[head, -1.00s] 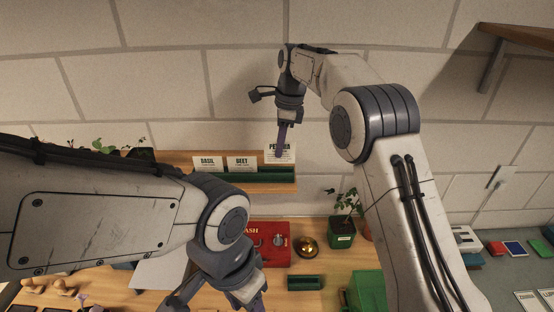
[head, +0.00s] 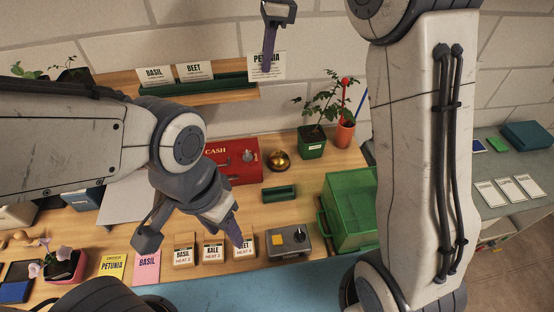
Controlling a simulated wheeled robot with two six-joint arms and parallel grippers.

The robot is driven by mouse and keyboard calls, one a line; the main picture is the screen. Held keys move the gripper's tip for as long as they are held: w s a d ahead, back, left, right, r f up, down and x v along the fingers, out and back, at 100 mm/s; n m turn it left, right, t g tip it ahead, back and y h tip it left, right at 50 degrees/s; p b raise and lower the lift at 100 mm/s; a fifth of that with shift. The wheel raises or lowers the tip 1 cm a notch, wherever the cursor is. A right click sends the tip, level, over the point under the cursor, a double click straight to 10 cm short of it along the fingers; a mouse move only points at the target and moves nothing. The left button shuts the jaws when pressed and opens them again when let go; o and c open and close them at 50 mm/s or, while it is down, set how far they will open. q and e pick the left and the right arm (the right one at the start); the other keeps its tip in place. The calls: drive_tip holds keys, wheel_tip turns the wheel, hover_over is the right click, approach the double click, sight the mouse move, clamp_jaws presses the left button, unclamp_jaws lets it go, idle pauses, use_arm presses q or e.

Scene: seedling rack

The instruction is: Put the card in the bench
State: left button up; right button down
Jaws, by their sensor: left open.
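The white PETUNIA card (head: 266,72) is between the purple fingers of my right gripper (head: 267,55), which looks shut on its top. The card hangs upright, just right of the green rail (head: 190,87) on the wall shelf. The BASIL card (head: 154,75) and BEET card (head: 194,71) stand in that rail. The wooden bench (head: 310,170) lies below, with a small empty-looking green holder (head: 280,193) on it. My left gripper (head: 235,230) is open and low over the bench, near the BEET packet (head: 243,249); its fingers partly overlap in view.
A red cash box (head: 232,162), brass bell (head: 279,160) and potted plant (head: 312,146) stand behind the small holder. A green crate (head: 350,205) is at right, a grey device (head: 289,241) in front. Flat PETUNIA cards in yellow (head: 111,266) and pink (head: 146,268) lie front left.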

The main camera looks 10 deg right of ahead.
drive_tip(key=s+f+b, duration=0.2)
drive_tip(key=f, duration=1.1)
drive_tip(key=s+d+f+b, duration=0.1)
drive_tip(key=s+f+b, duration=0.1)
drive_tip(key=f, duration=1)
drive_tip(key=s+f+b, duration=0.2)
drive_tip(key=f, duration=1.1)
drive_tip(key=shift+s+d+f, duration=0.25)
drive_tip(key=shift+s+f, duration=0.1)
drive_tip(key=shift+s, duration=0.05)
drive_tip(key=shift+f, duration=0.15)
drive_tip(key=shift+f, duration=0.1)
drive_tip(key=shift+f, duration=0.1)
drive_tip(key=c, duration=1.1)
unclamp_jaws()
drive_tip(key=shift+o, duration=0.2)
